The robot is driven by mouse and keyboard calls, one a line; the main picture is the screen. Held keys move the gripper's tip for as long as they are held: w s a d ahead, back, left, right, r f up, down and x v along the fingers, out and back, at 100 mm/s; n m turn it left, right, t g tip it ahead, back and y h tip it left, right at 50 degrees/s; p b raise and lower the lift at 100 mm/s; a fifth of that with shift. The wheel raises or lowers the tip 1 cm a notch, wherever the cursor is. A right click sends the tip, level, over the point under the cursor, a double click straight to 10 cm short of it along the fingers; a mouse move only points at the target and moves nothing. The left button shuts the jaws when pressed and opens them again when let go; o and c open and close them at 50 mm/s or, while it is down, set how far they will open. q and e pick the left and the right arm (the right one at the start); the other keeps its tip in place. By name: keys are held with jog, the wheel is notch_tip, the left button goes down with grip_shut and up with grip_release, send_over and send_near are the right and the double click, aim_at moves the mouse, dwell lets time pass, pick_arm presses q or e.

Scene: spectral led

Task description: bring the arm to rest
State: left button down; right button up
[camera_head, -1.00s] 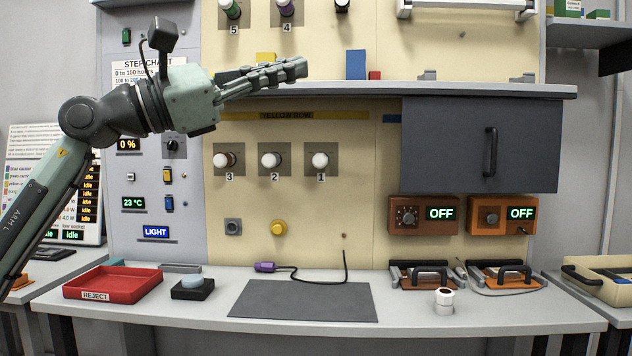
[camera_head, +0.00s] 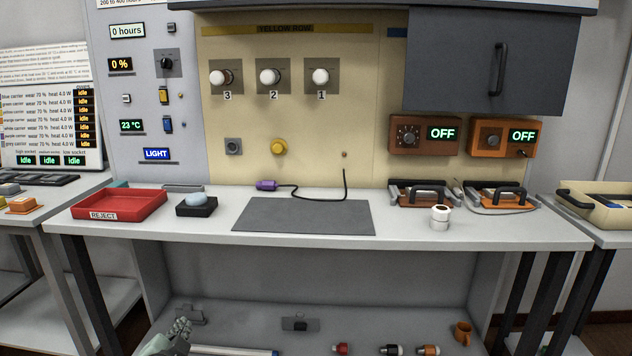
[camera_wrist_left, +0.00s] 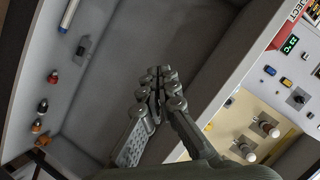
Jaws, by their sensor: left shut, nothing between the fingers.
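My left gripper (camera_head: 180,330) shows at the bottom left of the head view, low in front of the bench and below the worktop level. In the left wrist view the same gripper (camera_wrist_left: 160,82) has its fingertips together with nothing between them. It is apart from the bench and touches nothing that I can see. Most of my left arm is below the head view. My right gripper is in neither view.
The worktop (camera_head: 420,233) holds a red reject tray (camera_head: 120,203), a grey mat (camera_head: 305,216) and a white roll-like object (camera_head: 440,217). A lower shelf (camera_head: 255,335) holds several small parts and an orange mug (camera_head: 462,333). A dark cabinet door (camera_head: 450,60) is shut.

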pick_arm(q)
jog(key=s+f+n+g, duration=0.3)
jog(key=s+f+g, duration=0.2)
jog(key=s+f, duration=0.8)
jog(key=s+d+f+n+g+h, duration=0.1)
jog(key=s+f+n+g, duration=0.2)
jog(key=s+f, duration=0.9)
jog(key=s+g, duration=0.3)
jog(key=s, duration=0.2)
jog(key=shift+s+f+h, duration=0.3)
jog(key=shift+f, duration=0.1)
